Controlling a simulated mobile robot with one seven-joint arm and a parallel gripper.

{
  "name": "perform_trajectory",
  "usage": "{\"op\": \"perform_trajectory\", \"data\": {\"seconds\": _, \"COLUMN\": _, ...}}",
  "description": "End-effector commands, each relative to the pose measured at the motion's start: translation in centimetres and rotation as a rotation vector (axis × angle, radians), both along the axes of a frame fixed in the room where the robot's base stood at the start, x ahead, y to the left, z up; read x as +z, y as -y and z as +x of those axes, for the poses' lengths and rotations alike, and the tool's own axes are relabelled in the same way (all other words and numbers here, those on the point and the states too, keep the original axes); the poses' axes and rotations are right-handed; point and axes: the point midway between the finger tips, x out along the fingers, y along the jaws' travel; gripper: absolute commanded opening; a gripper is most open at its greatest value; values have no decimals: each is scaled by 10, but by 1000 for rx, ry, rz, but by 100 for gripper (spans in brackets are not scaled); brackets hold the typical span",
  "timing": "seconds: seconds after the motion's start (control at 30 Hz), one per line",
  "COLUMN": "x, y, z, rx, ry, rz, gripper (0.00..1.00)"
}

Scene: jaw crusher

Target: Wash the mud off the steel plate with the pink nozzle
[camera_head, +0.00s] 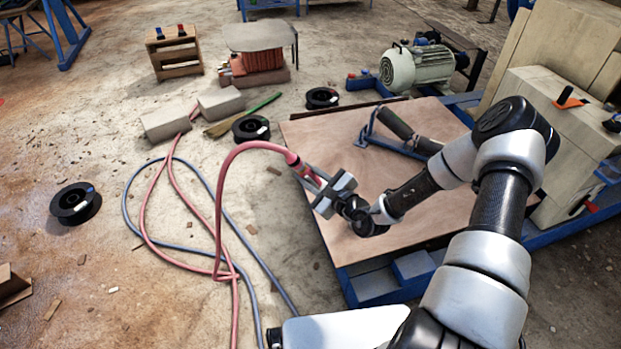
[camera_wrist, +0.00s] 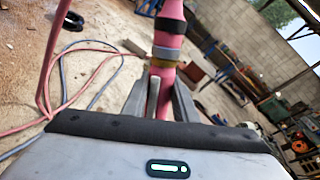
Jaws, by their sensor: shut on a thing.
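My gripper (camera_head: 322,192) is shut on the pink nozzle (camera_head: 295,162), held in the air over the left edge of a broad brown board. In the wrist view the nozzle (camera_wrist: 167,50) stands between the two fingers (camera_wrist: 160,98), with black, grey and yellow bands on it. Its pink hose (camera_head: 222,180) arches up from the grip and drops to the floor on the left. I cannot tell surely which surface is the steel plate: the brown board (camera_head: 290,130) lies under my arm, and a grey sheet (camera_head: 262,37) lies farther back. No water shows.
A black-handled blue frame (camera_head: 395,128) lies on the board. A motor (camera_head: 416,66) stands behind it, beige blocks (camera_head: 545,110) at right. Pink and blue-grey hoses (camera_head: 265,262) loop on the floor. Black spools (camera_head: 76,203), grey blocks (camera_head: 165,124) and a broom (camera_head: 225,127) lie about.

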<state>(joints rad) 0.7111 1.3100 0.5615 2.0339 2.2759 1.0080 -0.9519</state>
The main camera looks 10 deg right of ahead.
Motion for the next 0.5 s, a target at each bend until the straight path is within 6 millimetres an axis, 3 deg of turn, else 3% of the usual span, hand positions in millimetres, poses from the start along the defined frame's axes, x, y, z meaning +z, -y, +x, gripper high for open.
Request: {"op": "perform_trajectory", "data": {"seconds": 0.5, "x": 1, "y": -8, "z": 36, "rx": 2, "ry": 3, "rz": 0, "gripper": 0}}
